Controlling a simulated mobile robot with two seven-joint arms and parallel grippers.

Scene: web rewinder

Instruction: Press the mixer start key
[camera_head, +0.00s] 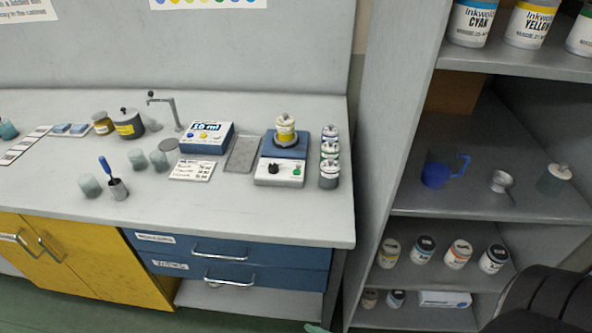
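The mixer (279,172) stands near the right end of the grey counter. It has a blue top and a white front panel. The panel carries a black knob (273,169) on the left and a small green key (296,171) on the right, which looks like the start key. A lidded jar with a yellow label (286,131) stands on the mixer's blue top. Neither of my grippers can be made out. A dark rounded part at the lower right seems to be my own arm.
Several small jars (329,174) stand close to the mixer's right side. The counter (240,213) in front is clear. A shelf unit (490,217) stands to the right.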

